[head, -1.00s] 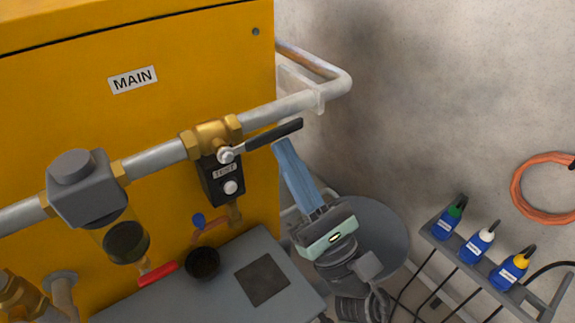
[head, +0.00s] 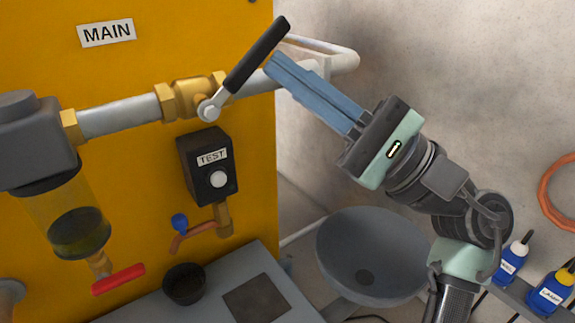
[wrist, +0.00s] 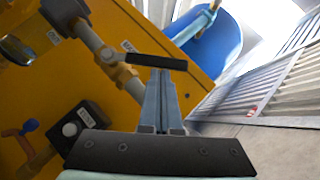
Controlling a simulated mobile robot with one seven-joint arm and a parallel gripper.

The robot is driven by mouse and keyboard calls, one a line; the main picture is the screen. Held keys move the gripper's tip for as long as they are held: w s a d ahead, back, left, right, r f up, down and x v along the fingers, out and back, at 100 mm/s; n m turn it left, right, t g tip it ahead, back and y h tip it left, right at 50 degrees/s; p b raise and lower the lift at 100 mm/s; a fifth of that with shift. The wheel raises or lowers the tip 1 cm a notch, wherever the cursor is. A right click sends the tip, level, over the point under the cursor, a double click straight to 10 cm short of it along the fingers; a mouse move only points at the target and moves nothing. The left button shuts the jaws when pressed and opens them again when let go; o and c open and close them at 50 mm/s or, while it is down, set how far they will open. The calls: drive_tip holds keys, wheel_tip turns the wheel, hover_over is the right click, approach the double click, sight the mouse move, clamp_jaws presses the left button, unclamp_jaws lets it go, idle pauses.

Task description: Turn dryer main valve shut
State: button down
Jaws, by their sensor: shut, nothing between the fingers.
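The dryer main valve (head: 196,97) is a brass body in the grey pipe on the yellow cabinet, below the MAIN label (head: 106,32). Its black lever (head: 258,55) slants up to the right, partway between in line with the pipe and across it. In the wrist view the lever (wrist: 157,62) crosses at the fingertips. My gripper (head: 272,66) is shut and empty, its blue fingers at the lever's lower right side. The tips touch the lever or nearly so; I cannot tell which. The wrist view also shows the shut fingers (wrist: 158,80).
Below the valve are a black TEST button box (head: 209,172) and a small blue-handled tap (head: 180,222). A bowl with a red-handled drain (head: 118,280) hangs at left. A grey round basin (head: 370,255) and a bottle rack stand right. Bare wall lies behind my arm.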

drive_tip(key=n+g, duration=0.1)
drive_tip(key=r+n+g+b, duration=0.1)
drive_tip(key=r+n+h, duration=0.1)
drive_tip(key=n, duration=0.1)
drive_tip(key=shift+s+a+g+b, duration=0.25)
drive_tip(key=shift+a+g+b, duration=0.1)
drive_tip(key=shift+g+b, duration=0.05)
drive_tip(key=shift+s+a+r+n+g+h+p, duration=0.15)
drive_tip(key=shift+s+a+r+n+g+h, duration=0.2)
drive_tip(key=shift+a+r+n+g+h, duration=0.45)
drive_tip(key=shift+s+a+r+n+g+h+p, duration=0.15)
drive_tip(key=shift+s+r+n+h, duration=0.35)
drive_tip(key=shift+n, duration=0.7)
drive_tip(key=shift+s+a+r+n+g+h+p, duration=0.15)
drive_tip(key=shift+a+r+n+g+h, duration=0.3)
drive_tip(key=shift+n+h, duration=0.45)
